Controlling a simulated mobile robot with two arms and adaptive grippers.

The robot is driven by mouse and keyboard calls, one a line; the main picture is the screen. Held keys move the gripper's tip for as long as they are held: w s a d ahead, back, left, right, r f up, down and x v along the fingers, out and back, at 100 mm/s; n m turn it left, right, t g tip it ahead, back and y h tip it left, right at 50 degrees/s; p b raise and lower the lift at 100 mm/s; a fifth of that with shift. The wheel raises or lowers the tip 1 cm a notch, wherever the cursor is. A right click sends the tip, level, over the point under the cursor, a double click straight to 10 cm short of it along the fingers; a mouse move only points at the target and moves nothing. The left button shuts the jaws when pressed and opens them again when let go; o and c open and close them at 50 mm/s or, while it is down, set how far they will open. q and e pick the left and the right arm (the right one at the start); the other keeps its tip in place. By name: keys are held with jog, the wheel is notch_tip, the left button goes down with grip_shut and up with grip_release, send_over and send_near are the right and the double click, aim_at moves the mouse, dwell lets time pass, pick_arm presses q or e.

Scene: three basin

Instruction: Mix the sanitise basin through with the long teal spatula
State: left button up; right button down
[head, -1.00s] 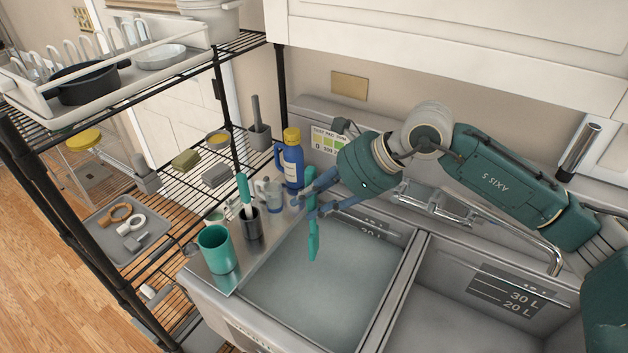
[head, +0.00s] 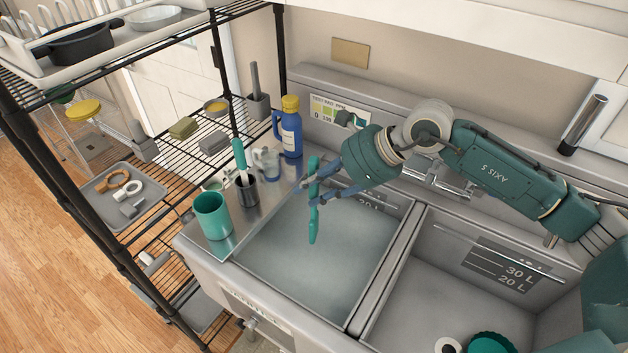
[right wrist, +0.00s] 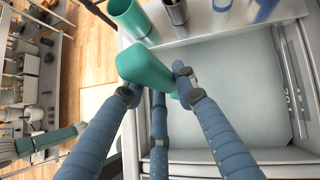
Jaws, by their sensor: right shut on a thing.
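The long teal spatula (head: 313,225) hangs nearly upright over the left basin (head: 385,213), which holds pale greyish liquid. My right gripper (head: 318,192) is shut on it, around its upper part. Its lower end shows over the liquid; I cannot tell whether it touches the surface. In the right wrist view the broad teal end of the spatula (right wrist: 145,68) sticks out past the blue fingers of my right gripper (right wrist: 158,86). The basin's name label is not readable. My left gripper is not in view.
On the metal ledge left of the basin stand a teal cup (head: 212,218), a dark holder (head: 247,192) with a teal-handled utensil, a clear jug (head: 266,163) and a blue bottle (head: 291,135). A wire rack (head: 170,150) is further left; a second basin (head: 440,275) lies right.

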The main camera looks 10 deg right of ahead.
aim_at(314, 237)
notch_tip(314, 237, down, 18)
jog(key=b, duration=0.8)
jog(key=shift+r, duration=0.15)
jog(key=w+a+b, duration=0.2)
jog(key=w+a, duration=0.3)
jog(key=shift+b, duration=0.4)
jog(key=shift+d+r, duration=0.1)
jog(key=shift+d, duration=0.05)
